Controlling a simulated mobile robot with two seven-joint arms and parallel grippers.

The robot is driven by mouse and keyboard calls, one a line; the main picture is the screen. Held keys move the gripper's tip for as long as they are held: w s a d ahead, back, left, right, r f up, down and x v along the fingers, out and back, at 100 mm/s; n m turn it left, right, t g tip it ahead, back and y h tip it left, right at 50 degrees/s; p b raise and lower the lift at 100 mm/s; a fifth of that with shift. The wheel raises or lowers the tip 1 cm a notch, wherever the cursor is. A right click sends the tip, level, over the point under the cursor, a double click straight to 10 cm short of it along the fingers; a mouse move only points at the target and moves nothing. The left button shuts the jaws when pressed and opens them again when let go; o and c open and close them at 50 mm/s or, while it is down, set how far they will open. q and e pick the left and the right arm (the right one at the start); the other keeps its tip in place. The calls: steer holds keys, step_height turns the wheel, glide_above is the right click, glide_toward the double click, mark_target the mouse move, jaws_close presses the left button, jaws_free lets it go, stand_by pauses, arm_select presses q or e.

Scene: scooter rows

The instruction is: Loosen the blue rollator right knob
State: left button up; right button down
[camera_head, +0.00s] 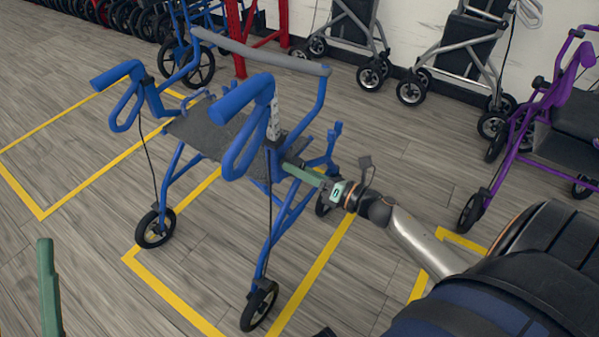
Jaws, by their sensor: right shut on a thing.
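The blue rollator (228,105) stands upright, with blue handles, a dark seat and a grey back bar. My right gripper (287,164) reaches in from the right, its green fingers at the rollator's right upright, just below the handle post. It is shut on the right knob, which is mostly hidden at the fingertips. A dark clamp part (276,141) shows just above them. Of my left gripper, only a green finger (48,285) shows at the lower left, away from the rollator; its opening cannot be judged.
Yellow tape lines (165,297) mark bays on the wood-look floor. A purple rollator (525,130) stands at the right. Grey rollators (462,48) line the back wall, and a red frame (236,40) stands behind.

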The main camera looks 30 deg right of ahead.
steer(key=shift+n+b, duration=0.3)
steer(key=shift+n, duration=0.5)
arm_select(q)
steer(key=s+r+m+h, duration=0.3)
steer(key=shift+d+h, duration=0.2)
steer(key=shift+h, duration=0.1)
arm_select(e)
steer(key=shift+c, duration=1.2)
jaws_free()
arm_select(q)
steer(key=shift+w, duration=0.1)
arm_select(e)
steer(key=shift+s, duration=0.15)
arm_select(q)
steer(key=w+f+n+y, duration=0.2)
steer(key=w+f+n+y+p, duration=0.1)
steer(key=y, duration=0.1)
steer(key=shift+a+f, duration=0.2)
steer(key=shift+a, duration=0.05)
arm_select(e)
steer(key=v, duration=1.2)
